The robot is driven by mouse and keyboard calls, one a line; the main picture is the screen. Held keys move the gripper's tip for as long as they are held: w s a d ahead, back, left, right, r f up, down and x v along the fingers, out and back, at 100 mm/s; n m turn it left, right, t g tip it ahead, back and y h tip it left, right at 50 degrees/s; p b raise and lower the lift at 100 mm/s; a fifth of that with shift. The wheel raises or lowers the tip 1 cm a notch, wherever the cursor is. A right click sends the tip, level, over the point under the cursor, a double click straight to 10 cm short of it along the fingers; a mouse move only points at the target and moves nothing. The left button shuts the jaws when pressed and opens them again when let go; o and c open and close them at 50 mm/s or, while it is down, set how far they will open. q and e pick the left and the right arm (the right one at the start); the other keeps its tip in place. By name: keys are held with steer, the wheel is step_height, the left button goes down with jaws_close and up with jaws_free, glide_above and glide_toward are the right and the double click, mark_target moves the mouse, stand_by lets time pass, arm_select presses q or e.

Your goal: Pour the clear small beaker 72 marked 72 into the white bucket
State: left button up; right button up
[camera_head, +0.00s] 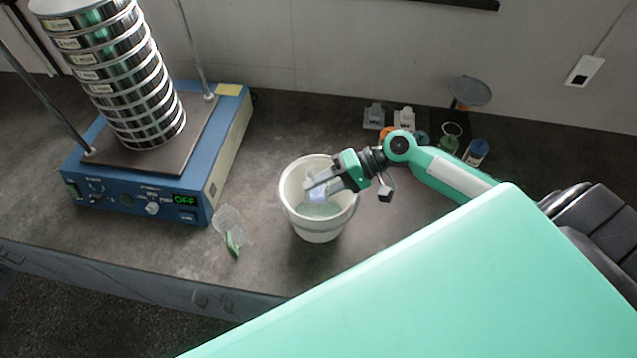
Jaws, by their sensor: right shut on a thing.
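The white bucket (318,229) stands on the dark bench in the middle of the view, with some pale greenish material inside. My right gripper (316,187) reaches in from the right over the bucket's mouth. It is shut on a small clear beaker (319,195), which is at the bucket's opening, below the fingers. The beaker is small and partly hidden by the fingers; its marking cannot be read and its exact tilt is hard to tell. My left gripper is not in view.
The blue sieve shaker (228,140) with a stack of metal sieves (130,75) stands at left, its display reading OFF. A clear container with a green item (232,240) lies left of the bucket. Several small bottles and weights (476,152) stand at back right.

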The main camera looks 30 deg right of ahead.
steer(key=shift+r, duration=0.1)
stand_by(0.3)
steer(key=shift+w+d+f+m+g+y, duration=0.1)
steer(key=shift+w+f+m+g+y, duration=0.05)
steer(key=shift+f+m+g+y, duration=0.35)
stand_by(1.6)
